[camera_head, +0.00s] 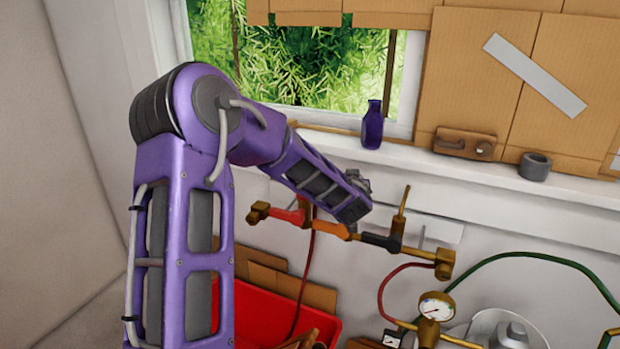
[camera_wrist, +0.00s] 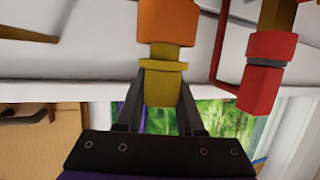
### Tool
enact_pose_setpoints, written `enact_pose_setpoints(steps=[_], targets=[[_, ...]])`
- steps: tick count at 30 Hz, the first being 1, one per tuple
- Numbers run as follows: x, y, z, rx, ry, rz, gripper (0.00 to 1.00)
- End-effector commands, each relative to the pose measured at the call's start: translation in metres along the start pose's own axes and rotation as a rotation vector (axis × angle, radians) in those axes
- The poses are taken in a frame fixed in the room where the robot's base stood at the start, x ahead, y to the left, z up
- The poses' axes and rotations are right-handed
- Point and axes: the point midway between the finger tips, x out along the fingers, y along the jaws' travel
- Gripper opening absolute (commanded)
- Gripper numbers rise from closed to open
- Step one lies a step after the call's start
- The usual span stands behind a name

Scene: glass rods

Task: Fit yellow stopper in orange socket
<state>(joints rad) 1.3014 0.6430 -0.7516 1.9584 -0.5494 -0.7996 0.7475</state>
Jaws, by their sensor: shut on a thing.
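My gripper (camera_wrist: 161,80) is shut on the yellow stopper (camera_wrist: 160,90), one finger on each side, in the wrist view. The stopper's flange lies just past the fingertips. Beyond it is the orange socket (camera_wrist: 167,18) with a brass-coloured end. Stopper and socket are roughly in line and look in contact or nearly so; how deep the stopper sits I cannot tell. In the head view the orange socket (camera_head: 331,229) is on the wall pipe, just below my wrist, and my wrist and arm hide the fingers and stopper.
A red fitting (camera_wrist: 262,80) hangs beside the stopper in the wrist view. The pipe also bears a black section (camera_head: 381,242) and an upright brass piece (camera_head: 403,208). Below are a red bin (camera_head: 262,313), hoses and a gauge (camera_head: 435,306). A purple bottle (camera_head: 373,126) stands on the sill.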

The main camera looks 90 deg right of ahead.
Motion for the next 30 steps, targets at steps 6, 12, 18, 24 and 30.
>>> enact_pose_setpoints(steps=[6,12,18,24,30], targets=[[0.001,0.0,0.004,0.0,0.0,0.0,0.0],[0.002,0.0,0.008,0.0,0.0,0.0,0.0],[0.004,0.0,0.011,0.0,0.0,0.0,0.0],[0.004,0.0,0.011,0.0,0.0,0.0,0.49],[0.003,0.0,0.012,0.0,-0.001,0.0,0.49]])
